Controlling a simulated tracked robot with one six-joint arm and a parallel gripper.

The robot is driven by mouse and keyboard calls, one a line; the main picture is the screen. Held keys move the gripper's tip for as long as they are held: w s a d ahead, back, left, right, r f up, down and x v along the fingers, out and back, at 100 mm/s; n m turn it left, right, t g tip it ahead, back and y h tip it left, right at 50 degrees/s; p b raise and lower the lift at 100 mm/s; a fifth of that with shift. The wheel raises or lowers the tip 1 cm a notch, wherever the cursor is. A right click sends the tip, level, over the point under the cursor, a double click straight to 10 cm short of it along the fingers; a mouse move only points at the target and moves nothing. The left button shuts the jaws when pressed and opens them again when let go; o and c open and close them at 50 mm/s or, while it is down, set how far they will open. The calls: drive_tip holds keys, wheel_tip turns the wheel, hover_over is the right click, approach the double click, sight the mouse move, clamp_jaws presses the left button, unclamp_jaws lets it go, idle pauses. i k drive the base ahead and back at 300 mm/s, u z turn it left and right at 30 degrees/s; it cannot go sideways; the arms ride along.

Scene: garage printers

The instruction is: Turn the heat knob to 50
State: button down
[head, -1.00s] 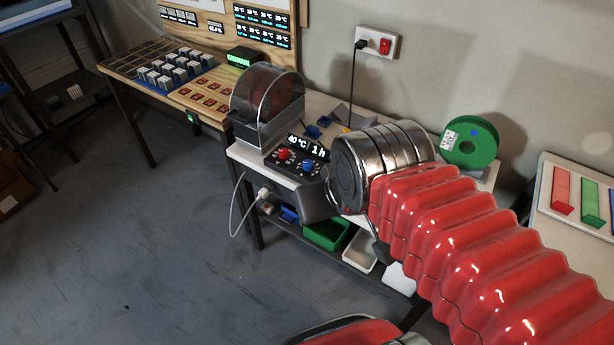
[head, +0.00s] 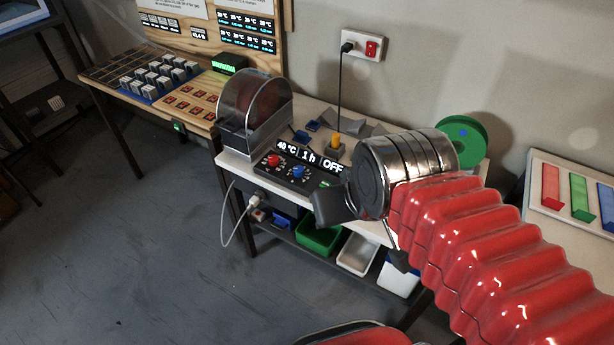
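The control panel (head: 288,170) lies on the table in front of a dryer box with a clear domed lid (head: 254,108). Its display (head: 309,156) reads 40 °C, 1 h and OFF. The red knob (head: 274,160) sits under the 40 °C reading, and the blue knob (head: 298,172) sits under 1 h. My gripper (head: 330,205) is to the right of the knobs and apart from them, near the table's front edge.
A green spool (head: 462,140) stands behind my wrist. A yellow-topped part (head: 336,142) stands behind the panel. Green (head: 319,238) and white (head: 357,252) bins sit on the lower shelf. A black cord runs up to a wall socket (head: 361,44).

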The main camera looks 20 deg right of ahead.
sight(274, 159)
drive_tip(key=z, duration=0.1)
drive_tip(key=i, duration=1)
drive_tip(key=u, duration=0.05)
